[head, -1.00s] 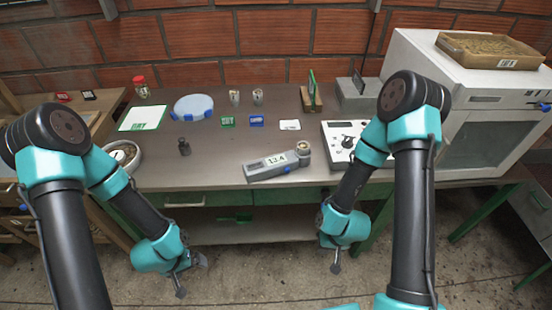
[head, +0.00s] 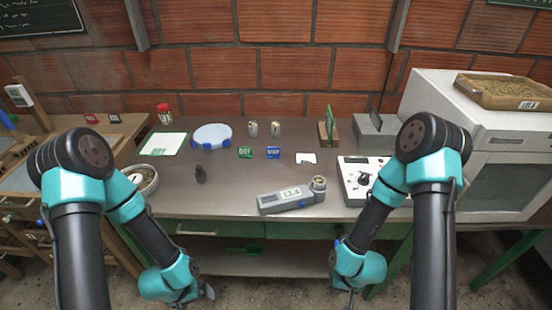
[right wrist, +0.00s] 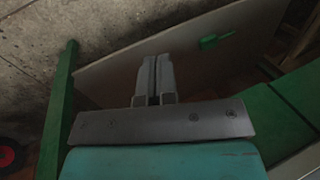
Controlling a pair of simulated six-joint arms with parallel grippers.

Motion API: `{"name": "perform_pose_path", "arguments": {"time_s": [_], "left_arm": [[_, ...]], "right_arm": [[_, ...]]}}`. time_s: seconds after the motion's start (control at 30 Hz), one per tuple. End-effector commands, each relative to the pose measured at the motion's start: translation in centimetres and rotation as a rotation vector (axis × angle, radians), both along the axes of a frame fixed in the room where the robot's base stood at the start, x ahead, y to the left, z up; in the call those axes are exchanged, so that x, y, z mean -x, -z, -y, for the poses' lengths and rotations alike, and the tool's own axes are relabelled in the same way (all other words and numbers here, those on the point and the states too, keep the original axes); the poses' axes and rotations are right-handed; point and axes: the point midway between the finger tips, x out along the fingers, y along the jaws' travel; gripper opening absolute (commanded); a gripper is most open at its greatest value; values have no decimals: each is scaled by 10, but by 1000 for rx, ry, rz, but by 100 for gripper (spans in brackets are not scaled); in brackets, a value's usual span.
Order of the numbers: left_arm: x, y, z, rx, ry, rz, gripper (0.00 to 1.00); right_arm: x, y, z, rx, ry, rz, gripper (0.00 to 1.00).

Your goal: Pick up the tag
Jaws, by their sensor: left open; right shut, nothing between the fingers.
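Several small tags lie on the grey-brown bench (head: 225,200): a green tag (head: 245,152), a blue tag (head: 273,153) and a white tag (head: 306,158). A red tag (head: 90,119) and a black tag (head: 114,118) stand on the wooden side bench at left. My left gripper (head: 207,292) is open, low in front of the bench and apart from the tags. My right gripper (head: 349,300) is also low in front of the bench. In the right wrist view, its fingers (right wrist: 153,72) are together and empty, over the lower shelf area.
A handheld meter (head: 290,199) lies near the bench's front edge, with a white control box (head: 362,180) right of it. A green object (head: 252,249) rests on the lower shelf.

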Motion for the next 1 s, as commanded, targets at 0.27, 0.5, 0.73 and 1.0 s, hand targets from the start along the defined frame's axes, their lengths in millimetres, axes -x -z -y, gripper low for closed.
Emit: {"name": "perform_pose_path", "arguments": {"time_s": [0.27,0.5,0.73,1.0], "left_arm": [[0,0,0,0,0,0,93],[0,0,0,0,0,0,93],[0,0,0,0,0,0,93],[0,0,0,0,0,0,93]], "right_arm": [[0,0,0,0,0,0,0],[0,0,0,0,0,0,6],[0,0,0,0,0,0,28],[0,0,0,0,0,0,36]]}}
